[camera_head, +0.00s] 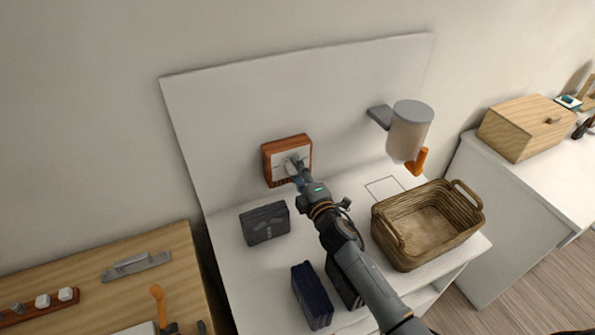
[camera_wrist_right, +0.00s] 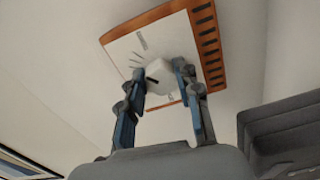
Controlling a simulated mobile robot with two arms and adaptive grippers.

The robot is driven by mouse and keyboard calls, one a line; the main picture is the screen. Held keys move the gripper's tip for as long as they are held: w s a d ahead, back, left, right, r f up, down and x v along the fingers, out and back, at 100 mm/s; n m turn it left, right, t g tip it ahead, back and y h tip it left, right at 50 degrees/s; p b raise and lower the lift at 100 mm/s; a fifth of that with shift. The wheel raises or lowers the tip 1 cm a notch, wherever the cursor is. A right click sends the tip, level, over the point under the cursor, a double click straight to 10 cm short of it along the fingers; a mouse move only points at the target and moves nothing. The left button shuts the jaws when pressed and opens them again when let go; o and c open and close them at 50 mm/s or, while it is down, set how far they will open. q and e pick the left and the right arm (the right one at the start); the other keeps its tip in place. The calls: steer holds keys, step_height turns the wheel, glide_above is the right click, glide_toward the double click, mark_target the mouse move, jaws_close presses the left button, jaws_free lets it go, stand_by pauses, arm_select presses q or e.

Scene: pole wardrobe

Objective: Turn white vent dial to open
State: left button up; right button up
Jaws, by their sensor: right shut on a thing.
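The white vent dial (camera_wrist_right: 158,75) sits on a white plate (camera_wrist_right: 122,50) in a wooden frame with a row of dark slots along one side. In the head view this vent unit (camera_head: 270,163) is fixed to the upright white panel. My right gripper (camera_wrist_right: 160,80) is shut on the dial, with one finger on each side of it. In the head view the right gripper (camera_head: 297,170) reaches up to the plate and hides most of the dial. A dark pointer mark shows on the dial, and short tick marks lie beside it. My left gripper is not in view.
A dark grey box (camera_head: 265,222) stands just below the vent, and a dark blue box (camera_head: 312,296) stands nearer. A wicker basket (camera_head: 387,240) is at the right. A grey-topped dispenser (camera_head: 409,132) with an orange lever (camera_head: 420,161) hangs from the panel.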

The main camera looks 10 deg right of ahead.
steer(key=shift+f+m, duration=0.1)
steer(key=shift+m, duration=0.8)
steer(key=o, duration=1.2)
steer(key=shift+c, duration=0.2)
steer(key=s+d, duration=0.2)
steer(key=s, duration=0.9)
steer(key=shift+s+d, duration=0.15)
steer(key=shift+s, duration=0.25)
